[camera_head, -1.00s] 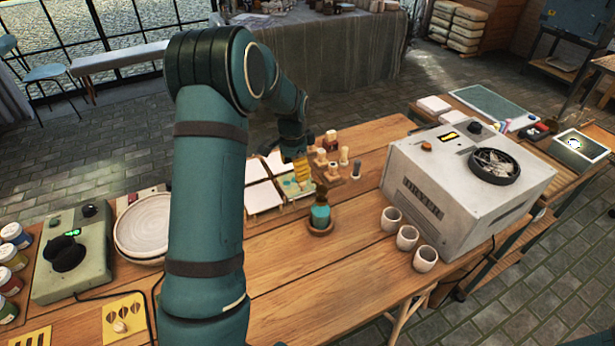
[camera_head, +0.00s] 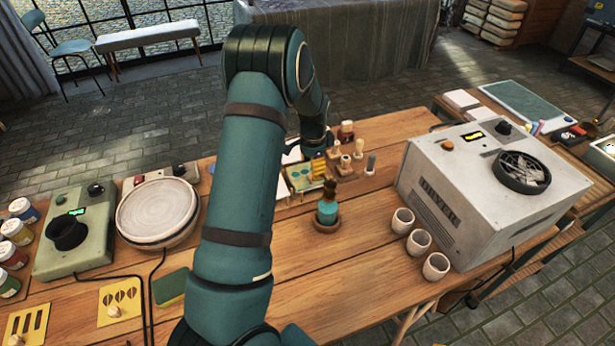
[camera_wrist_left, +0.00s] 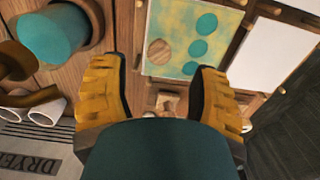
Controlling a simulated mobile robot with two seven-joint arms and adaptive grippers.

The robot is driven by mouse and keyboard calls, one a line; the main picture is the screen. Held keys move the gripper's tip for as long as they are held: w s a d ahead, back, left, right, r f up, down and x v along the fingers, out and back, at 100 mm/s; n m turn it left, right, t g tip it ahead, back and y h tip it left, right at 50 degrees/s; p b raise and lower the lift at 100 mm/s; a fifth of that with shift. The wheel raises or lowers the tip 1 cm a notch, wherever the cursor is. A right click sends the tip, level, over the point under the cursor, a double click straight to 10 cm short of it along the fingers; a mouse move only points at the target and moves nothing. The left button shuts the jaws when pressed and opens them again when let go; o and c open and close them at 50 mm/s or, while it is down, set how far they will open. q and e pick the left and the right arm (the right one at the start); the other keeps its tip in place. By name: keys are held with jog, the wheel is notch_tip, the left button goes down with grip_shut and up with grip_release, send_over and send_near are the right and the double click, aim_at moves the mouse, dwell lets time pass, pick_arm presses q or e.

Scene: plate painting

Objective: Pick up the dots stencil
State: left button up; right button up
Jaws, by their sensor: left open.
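The dots stencil (camera_wrist_left: 190,38) is a yellow card smeared with teal, with three teal round spots and a round wooden knob. It lies on a tile-like square at the top middle of the left wrist view. In the head view the stencil (camera_head: 303,176) is small and partly hidden by my left gripper (camera_head: 318,167). My left gripper's yellow fingers (camera_wrist_left: 155,92) are spread apart with nothing between them, just short of the stencil's near edge in the wrist picture. Their height above it is unclear. My right gripper is not in view.
Wooden stamps (camera_head: 345,160) stand behind. Three cups (camera_head: 418,242) and the dryer (camera_head: 480,185) are right. Other stencils (camera_head: 119,302) lie front left. White tiles (camera_wrist_left: 275,58) adjoin the stencil.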

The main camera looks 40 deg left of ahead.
aim_at(311, 175)
pick_arm(q)
jog(key=shift+s+f+b, duration=0.15)
jog(key=shift+f+b, duration=0.15)
jog(key=shift+f, duration=1)
jog(key=shift+s+f+b, duration=0.1)
jog(key=shift+f+b, duration=0.2)
jog(key=shift+f, duration=0.95)
jog(key=shift+o, duration=0.2)
grip_shut()
